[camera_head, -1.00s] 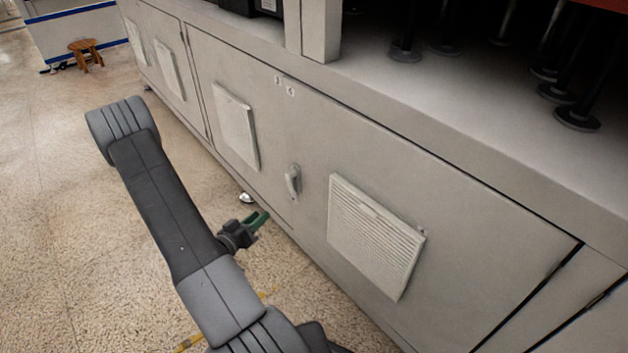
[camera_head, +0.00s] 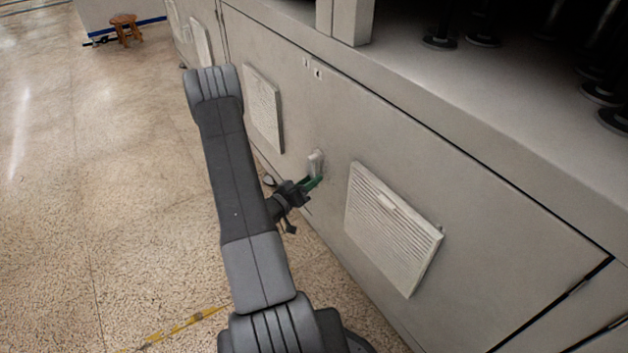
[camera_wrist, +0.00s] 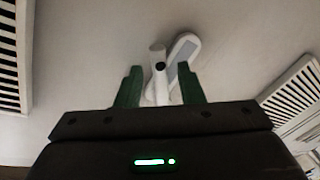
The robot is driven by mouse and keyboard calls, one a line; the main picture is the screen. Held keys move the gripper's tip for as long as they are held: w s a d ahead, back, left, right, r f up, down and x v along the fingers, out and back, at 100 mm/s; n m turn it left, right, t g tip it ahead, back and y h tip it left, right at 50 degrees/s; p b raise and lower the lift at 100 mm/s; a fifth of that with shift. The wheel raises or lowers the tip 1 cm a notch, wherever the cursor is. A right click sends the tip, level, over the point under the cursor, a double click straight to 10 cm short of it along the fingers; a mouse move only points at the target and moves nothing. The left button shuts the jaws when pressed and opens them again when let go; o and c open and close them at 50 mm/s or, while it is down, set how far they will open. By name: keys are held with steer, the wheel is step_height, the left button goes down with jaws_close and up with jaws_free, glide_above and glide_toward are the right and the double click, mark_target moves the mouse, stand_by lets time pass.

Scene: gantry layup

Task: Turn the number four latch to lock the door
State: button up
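The latch, a pale metal handle on a rounded plate, is on the light grey cabinet door between two vents in the head view (camera_head: 316,160). In the wrist view, the latch (camera_wrist: 159,70) lies ahead of my gripper (camera_wrist: 160,86). Its green fingers are open, one on each side of the latch's lower part, with the plate tilted to the right. I cannot tell whether they touch it. In the head view, my gripper (camera_head: 314,183) is at the latch's lower end and hides part of it. The door (camera_head: 450,190) looks flush with the cabinet front.
A louvred vent (camera_head: 393,227) is right of the latch and another (camera_head: 263,108) is to its left. Small number labels (camera_head: 317,74) are above, too small to read surely. The floor (camera_head: 120,200) to the left is clear, with a wooden stool (camera_head: 125,30) far back.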

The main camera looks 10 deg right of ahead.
steer(key=shift+x, duration=0.95)
jaws_close()
